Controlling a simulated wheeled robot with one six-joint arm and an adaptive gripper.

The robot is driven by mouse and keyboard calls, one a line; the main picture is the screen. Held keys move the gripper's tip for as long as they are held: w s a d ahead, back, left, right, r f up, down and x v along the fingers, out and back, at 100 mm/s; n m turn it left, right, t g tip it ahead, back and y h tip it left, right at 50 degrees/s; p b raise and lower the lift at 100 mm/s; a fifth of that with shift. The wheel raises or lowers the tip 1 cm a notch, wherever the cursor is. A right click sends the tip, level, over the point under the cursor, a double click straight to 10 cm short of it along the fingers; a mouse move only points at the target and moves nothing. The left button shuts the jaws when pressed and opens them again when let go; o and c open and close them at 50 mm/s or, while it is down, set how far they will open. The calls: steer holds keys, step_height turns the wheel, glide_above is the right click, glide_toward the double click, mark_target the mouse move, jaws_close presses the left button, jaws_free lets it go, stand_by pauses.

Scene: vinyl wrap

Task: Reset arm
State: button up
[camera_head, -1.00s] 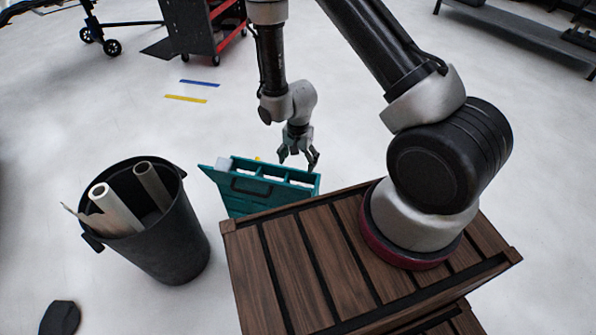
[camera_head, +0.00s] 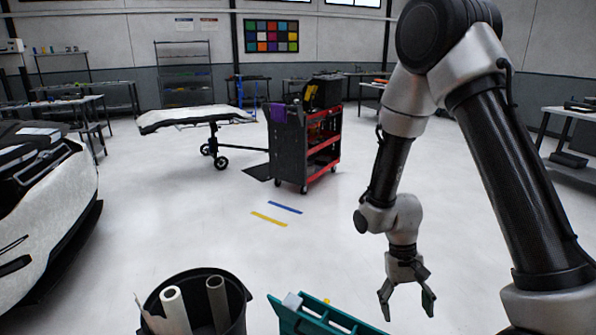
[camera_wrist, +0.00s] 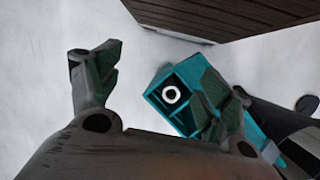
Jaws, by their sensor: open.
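My gripper (camera_head: 408,302) hangs from my arm at the lower right of the head view, pointing down with its fingers spread apart and nothing between them. In the wrist view my gripper (camera_wrist: 165,95) also shows open and empty. The teal holder (camera_head: 325,322) is at the bottom edge of the head view, left of and below my gripper, mostly cut off. In the wrist view the teal holder (camera_wrist: 158,97) lies beyond the right finger, which partly hides it. A white roll end with a dark centre (camera_wrist: 171,95) sits in one of its compartments.
A black bin (camera_head: 240,298) with several rolls stands at the bottom left. A black and red tool cart (camera_head: 290,150) and a wheeled stand with a white panel (camera_head: 195,116) stand farther back. A white car body (camera_head: 60,215) is at left.

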steer(key=s+d+r+t, duration=0.2)
steer(key=s+d+r, duration=0.1)
steer(key=r, duration=0.7)
steer(key=s+d+r+t+y, duration=0.1)
steer(key=s+d+r+t, duration=0.2)
steer(key=r, duration=0.8)
steer(key=s+d+r+t, duration=0.3)
steer(key=s+d+r, duration=0.1)
steer(key=r, duration=0.7)
steer(key=shift+s+r+n, duration=0.2)
steer(key=shift+n, duration=0.2)
